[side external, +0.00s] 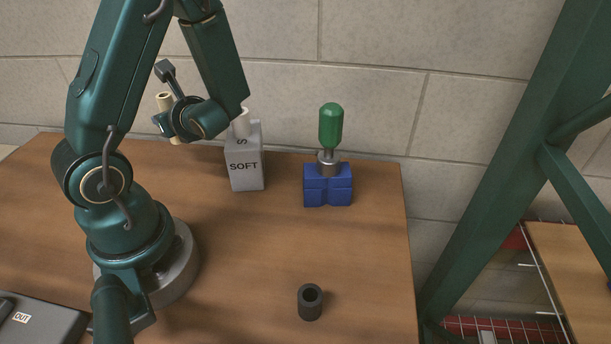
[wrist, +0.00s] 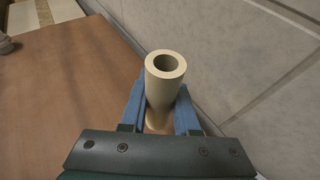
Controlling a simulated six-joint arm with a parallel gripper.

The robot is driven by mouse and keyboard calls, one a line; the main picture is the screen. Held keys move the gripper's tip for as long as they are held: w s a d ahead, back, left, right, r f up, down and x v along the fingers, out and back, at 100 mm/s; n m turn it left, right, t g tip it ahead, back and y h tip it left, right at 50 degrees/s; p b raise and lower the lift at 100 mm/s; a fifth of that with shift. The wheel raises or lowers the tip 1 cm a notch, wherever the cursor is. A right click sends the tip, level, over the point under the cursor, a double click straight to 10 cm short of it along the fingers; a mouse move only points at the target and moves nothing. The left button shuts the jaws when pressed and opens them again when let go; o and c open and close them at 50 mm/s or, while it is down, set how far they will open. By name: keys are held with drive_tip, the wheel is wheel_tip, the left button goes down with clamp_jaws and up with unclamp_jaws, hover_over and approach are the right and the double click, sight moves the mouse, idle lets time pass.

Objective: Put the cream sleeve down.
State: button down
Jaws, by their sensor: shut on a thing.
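The cream sleeve (wrist: 165,68) is a hollow tube, held upright between the two blue fingers of my gripper (wrist: 160,108) in the wrist view. Its open top end faces the camera. In the side view the sleeve (side external: 164,101) shows small behind my arm, raised above the back of the table. My gripper (side external: 163,122) is shut on it there, partly hidden by my wrist. In the wrist view, how far the sleeve's lower end is from the table cannot be told.
A grey box marked SOFT (side external: 244,165) and a blue block (side external: 327,187) bearing a green-topped piece (side external: 331,127) stand near the back wall. A dark hollow cylinder (side external: 310,303) stands at the front. The middle of the wooden table (side external: 250,250) is clear. A dark OUT tray (side external: 45,328) lies front left.

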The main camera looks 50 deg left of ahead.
drive_tip(key=shift+f, duration=2.15)
drive_tip(key=shift+f, duration=0.35)
drive_tip(key=shift+f, duration=0.25)
drive_tip(key=c, duration=0.7)
unclamp_jaws()
drive_tip(key=shift+o, duration=0.2)
drive_tip(key=shift+r, duration=0.1)
